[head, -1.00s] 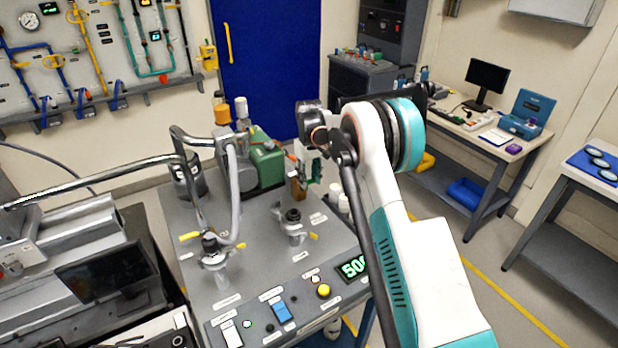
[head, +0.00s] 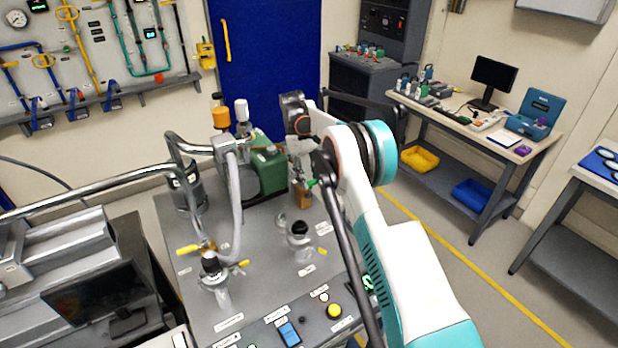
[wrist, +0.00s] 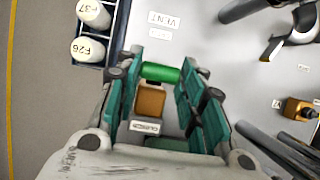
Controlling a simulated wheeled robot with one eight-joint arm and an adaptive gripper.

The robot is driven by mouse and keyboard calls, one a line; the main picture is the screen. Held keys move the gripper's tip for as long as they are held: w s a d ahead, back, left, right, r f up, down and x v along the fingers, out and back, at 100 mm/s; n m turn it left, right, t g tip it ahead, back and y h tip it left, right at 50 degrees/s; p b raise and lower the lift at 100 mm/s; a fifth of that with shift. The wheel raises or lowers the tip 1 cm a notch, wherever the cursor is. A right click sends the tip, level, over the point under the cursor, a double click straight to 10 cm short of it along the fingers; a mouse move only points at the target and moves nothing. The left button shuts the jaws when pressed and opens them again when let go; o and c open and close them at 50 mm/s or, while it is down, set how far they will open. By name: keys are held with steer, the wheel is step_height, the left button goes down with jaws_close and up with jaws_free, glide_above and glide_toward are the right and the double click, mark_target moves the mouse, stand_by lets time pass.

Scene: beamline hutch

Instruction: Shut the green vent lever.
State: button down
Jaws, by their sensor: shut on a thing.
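The green vent lever (wrist: 160,73) lies across the space between my gripper's teal fingers in the wrist view, over a brass-brown valve block (wrist: 150,101). A "VENT" label (wrist: 164,19) is on the bench top beyond it. My gripper (wrist: 161,70) is shut on the lever, with a finger at each end of it. The lever's exact angle is hard to tell.
A green pump (head: 268,170) stands just left of my gripper. White bottles in a rack (wrist: 93,14) sit close by my left finger in the wrist view.

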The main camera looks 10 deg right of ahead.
stand_by(0.3)
steer(key=c, duration=1)
jaws_free()
steer(key=shift+c, duration=0.2)
steer(key=shift+w+r, duration=0.1)
steer(key=v, duration=0.7)
steer(key=shift+a+r, duration=0.1)
